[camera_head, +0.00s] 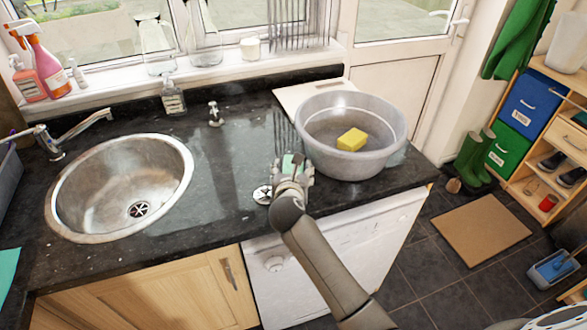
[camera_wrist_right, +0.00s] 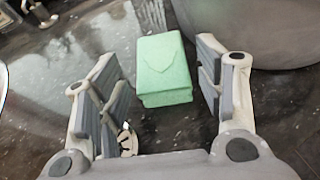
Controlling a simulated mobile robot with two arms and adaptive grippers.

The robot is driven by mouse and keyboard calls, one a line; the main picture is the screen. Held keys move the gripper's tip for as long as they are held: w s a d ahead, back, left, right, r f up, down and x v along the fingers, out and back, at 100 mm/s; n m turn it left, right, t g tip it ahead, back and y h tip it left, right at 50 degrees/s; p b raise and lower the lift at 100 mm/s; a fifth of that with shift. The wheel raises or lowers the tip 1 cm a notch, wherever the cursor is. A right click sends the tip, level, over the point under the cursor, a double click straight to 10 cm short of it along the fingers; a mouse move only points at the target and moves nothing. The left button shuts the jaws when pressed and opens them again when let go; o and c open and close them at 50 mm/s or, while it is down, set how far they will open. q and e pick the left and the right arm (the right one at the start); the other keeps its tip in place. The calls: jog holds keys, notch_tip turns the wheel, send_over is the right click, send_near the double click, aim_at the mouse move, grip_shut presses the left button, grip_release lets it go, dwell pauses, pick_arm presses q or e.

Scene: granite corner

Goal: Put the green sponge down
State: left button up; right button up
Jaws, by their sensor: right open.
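The green sponge (camera_wrist_right: 163,70) appears to lie on the dark granite counter, with the open jaws of my right gripper on either side of it in the right wrist view. Clear gaps show between the sponge and both fingers. In the head view the sponge (camera_head: 291,163) is partly hidden by my right gripper (camera_head: 290,172), which is low over the counter just left of the grey basin. My left gripper is not in view.
A grey basin (camera_head: 313,157) with a yellow sponge (camera_head: 351,140) inside stands close to the right of my gripper. A round steel sink (camera_head: 85,225) and tap (camera_head: 75,130) are at the left. The counter (camera_head: 225,165) between sink and gripper is mostly clear.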

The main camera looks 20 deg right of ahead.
aim_at(293, 166)
jog(key=shift+p+x, duration=0.4)
jog(key=shift+x, duration=0.45)
jog(key=x, duration=0.2)
jog(key=shift+w+f, duration=0.3)
jog(key=shift+w+d+f, duration=0.15)
jog(key=shift+w+f, duration=0.05)
jog(key=shift+w, duration=0.15)
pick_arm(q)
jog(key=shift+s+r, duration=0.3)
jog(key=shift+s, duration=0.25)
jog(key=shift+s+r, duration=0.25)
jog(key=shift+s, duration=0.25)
pick_arm(e)
jog(key=c, duration=0.7)
pick_arm(q)
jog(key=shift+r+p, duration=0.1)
jog(key=shift+p, duration=0.25)
pick_arm(e)
jog(key=shift+o, duration=0.2)
jog(key=shift+r, duration=0.15)
